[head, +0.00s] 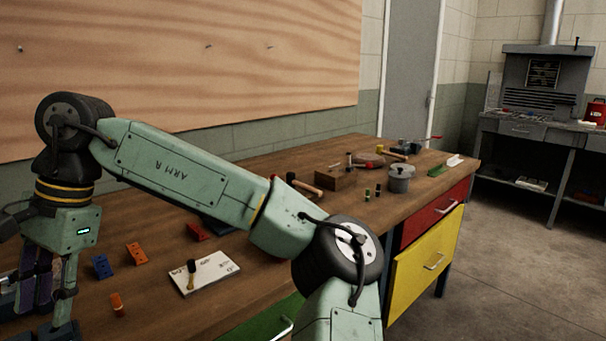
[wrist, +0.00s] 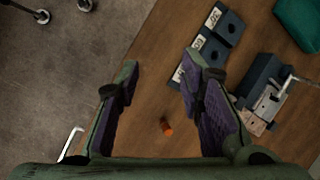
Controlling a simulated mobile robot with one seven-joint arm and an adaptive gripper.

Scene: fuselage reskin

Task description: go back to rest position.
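My gripper (head: 46,312) hangs at the far left of the head view, above the left part of the wooden workbench (head: 265,262). In the wrist view my gripper (wrist: 160,80) has its two purple-padded fingers wide apart, with nothing held between them. A small orange cylinder (wrist: 166,127) lies on the bench top below, seen between the fingers. An orange cylinder (head: 117,303) also stands on the bench to the right of the gripper in the head view. My green arm reaches across the bench from the lower right to the left.
Blue (head: 102,267) and orange (head: 137,253) drilled blocks and a white card (head: 204,272) lie near the gripper. A grey vise (wrist: 268,90) and dark numbered blocks (wrist: 214,45) show in the wrist view. A wooden block (head: 335,179) and grey pot (head: 401,178) stand farther right. Open floor lies beyond the bench edge.

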